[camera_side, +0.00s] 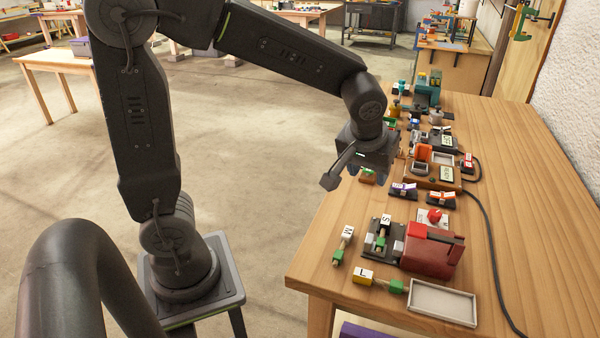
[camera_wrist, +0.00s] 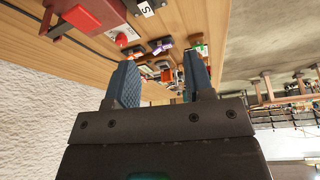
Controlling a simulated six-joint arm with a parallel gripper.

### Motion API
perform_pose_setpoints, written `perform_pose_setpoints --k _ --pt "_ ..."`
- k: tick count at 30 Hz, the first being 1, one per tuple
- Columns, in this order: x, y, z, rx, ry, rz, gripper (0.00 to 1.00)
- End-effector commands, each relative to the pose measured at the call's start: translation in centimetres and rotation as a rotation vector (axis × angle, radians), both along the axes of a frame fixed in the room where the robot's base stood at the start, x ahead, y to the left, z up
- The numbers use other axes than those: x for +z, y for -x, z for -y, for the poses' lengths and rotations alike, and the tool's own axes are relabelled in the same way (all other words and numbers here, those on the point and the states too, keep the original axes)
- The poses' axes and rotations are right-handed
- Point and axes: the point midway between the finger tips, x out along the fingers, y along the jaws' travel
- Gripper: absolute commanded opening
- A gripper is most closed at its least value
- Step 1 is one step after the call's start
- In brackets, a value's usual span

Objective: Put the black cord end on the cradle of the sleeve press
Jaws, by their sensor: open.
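The sleeve press is a red block (camera_side: 428,254) with a black plate (camera_side: 371,244) on its left; it also shows at the top of the wrist view (camera_wrist: 92,14). My gripper (camera_side: 367,174) is open and empty, above the table's left edge, beyond the press and apart from the cord end.
A white-labelled cord end (camera_side: 346,234) and a yellow L-labelled one (camera_side: 364,276) lie left of and in front of the press. A grey tray (camera_side: 442,302) lies at the front. A red button (camera_side: 434,216) stands behind the press. Several devices and a cable crowd the table farther back.

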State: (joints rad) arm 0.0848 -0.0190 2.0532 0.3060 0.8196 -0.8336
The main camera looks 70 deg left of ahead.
Motion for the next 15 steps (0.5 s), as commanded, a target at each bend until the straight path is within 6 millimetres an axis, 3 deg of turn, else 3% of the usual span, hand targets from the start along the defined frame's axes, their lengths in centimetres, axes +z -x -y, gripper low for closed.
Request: perform_pose_setpoints --k 3,9,15 --pt "2.7 4.7 -0.2 -0.136 0.003 0.021 0.48" --pt "4.4 11.4 0.2 -0.370 -0.010 0.060 0.48" --pt "4.4 15.2 0.8 -0.526 -0.030 0.096 0.48"
